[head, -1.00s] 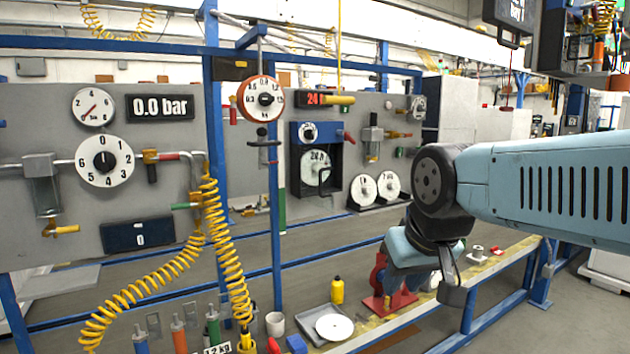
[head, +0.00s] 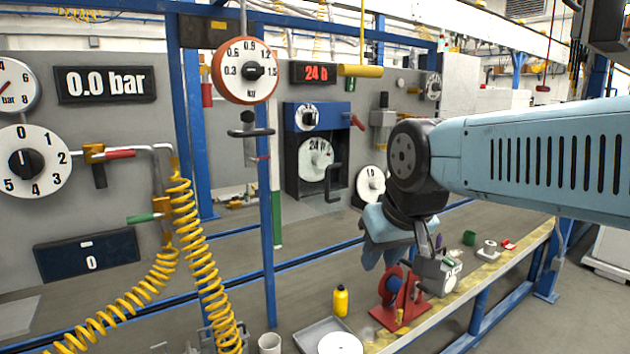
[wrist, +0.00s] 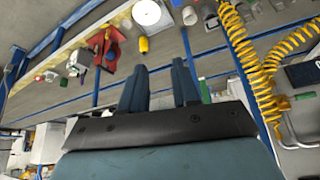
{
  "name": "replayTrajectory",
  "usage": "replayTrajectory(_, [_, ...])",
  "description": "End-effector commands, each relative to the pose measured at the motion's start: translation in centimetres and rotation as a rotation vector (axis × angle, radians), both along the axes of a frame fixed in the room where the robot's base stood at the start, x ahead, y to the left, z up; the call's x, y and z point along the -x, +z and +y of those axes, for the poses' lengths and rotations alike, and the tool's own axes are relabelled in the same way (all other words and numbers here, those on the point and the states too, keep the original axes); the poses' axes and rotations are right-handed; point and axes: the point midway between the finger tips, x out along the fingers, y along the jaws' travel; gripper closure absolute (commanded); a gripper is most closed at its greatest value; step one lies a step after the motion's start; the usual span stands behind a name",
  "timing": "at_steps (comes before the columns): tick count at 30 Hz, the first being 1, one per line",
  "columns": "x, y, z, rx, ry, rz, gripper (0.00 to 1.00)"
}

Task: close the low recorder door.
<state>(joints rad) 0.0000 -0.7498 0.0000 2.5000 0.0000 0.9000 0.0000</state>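The recorder (head: 318,117) is a box with a blue upper part and a dark lower part, on the grey panel at the centre of the head view. A white 24 h disc (head: 316,158) shows in its dark lower part. A dark bar handle (head: 333,182) stands out at the disc's right. How far the door is open is hard to tell. My gripper (head: 372,256) is in front of the recorder, to its lower right in the picture, apart from it and above the bench. In the wrist view its two blue fingers (wrist: 160,88) are apart with nothing between them.
A blue post (head: 265,220) stands left of the recorder. A red stand (head: 400,300), a yellow bottle (head: 341,300) and a grey tray (head: 312,333) are on the bench's near edge. A yellow coiled hose (head: 190,240) hangs at left.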

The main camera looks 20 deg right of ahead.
Motion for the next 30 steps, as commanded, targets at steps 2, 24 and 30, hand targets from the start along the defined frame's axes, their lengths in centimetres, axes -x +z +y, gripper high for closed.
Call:
replayTrajectory(2, [0.0,0.0,0.0,0.000,0.000,0.000,0.69])
replayTrajectory(24, [-4.9,-0.7,-1.4,0.396,0.428,0.383,0.69])
replayTrajectory(30, [-8.6,-0.5,-1.6,0.639,0.649,0.594,0.69])
